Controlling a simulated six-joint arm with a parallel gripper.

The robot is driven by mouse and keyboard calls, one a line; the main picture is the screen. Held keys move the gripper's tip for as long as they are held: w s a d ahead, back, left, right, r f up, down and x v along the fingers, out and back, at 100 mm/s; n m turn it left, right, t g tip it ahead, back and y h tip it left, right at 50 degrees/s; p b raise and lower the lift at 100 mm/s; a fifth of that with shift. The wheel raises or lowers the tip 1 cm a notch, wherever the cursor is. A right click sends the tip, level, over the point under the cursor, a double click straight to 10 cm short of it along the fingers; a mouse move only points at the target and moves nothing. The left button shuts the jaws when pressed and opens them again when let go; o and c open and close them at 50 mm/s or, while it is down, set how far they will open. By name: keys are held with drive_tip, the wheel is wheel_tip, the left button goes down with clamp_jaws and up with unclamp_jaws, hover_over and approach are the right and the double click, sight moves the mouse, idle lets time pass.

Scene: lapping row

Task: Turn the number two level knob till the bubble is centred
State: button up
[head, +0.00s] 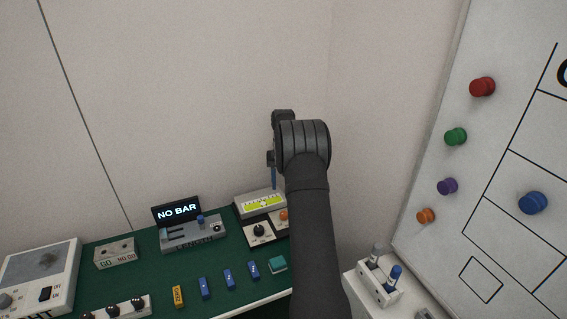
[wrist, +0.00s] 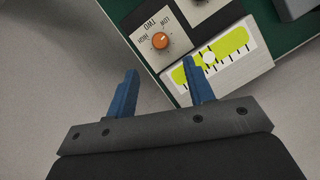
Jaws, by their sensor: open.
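The number two level knob (wrist: 160,41) is orange, on a white plate marked TWO, HIGH and LOW. In the head view the orange knob (head: 284,214) is partly hidden by my arm. The level (wrist: 176,88) is a pale block with a yellow-green window and black marks. Its white bubble (wrist: 209,57) shows near the middle of the window; a finger hides part of the window, so I cannot tell if it is exactly centred. My gripper (wrist: 159,84) is open and empty, its blue fingers apart, above the bench and not touching the knob.
A black knob (head: 259,231) on its own plate is beside the orange one. A length gauge (head: 194,236) with a NO BAR screen (head: 177,212) stands to the left. Several blue blocks and a yellow one (head: 179,296) lie in front on the green bench. A whiteboard (head: 424,180) stands right.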

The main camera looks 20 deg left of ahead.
sight(266, 214)
drive_tip(key=v, duration=0.7)
drive_tip(key=shift+r, duration=0.2)
drive_tip(key=shift+w, duration=0.1)
drive_tip(key=x, duration=1.7)
drive_tip(key=shift+f, duration=0.2)
drive_tip(key=shift+r, duration=0.1)
